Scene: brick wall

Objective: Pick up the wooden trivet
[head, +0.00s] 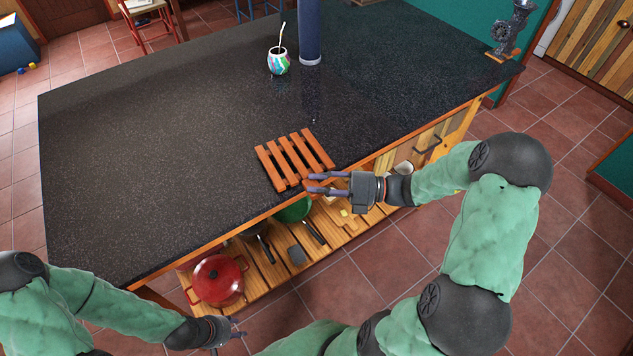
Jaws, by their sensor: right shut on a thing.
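The wooden trivet (295,159), an orange-brown slatted piece, is at the front edge of the dark stone countertop (150,170). My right gripper (314,183) is at the trivet's near right corner, with its fingers shut on the near edge. Whether the trivet is clear of the counter surface is hard to tell. My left gripper (238,331) is low at the bottom of the view, in front of the island and away from the trivet. Its fingers are small and partly hidden, so its opening is unclear.
A colorful mate cup (278,62) with a straw stands beside a dark blue column (310,30) at the back. A metal grinder (510,30) stands at the far right corner. Below, a wooden shelf holds a red pot (218,278) and pans. The counter left of the trivet is clear.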

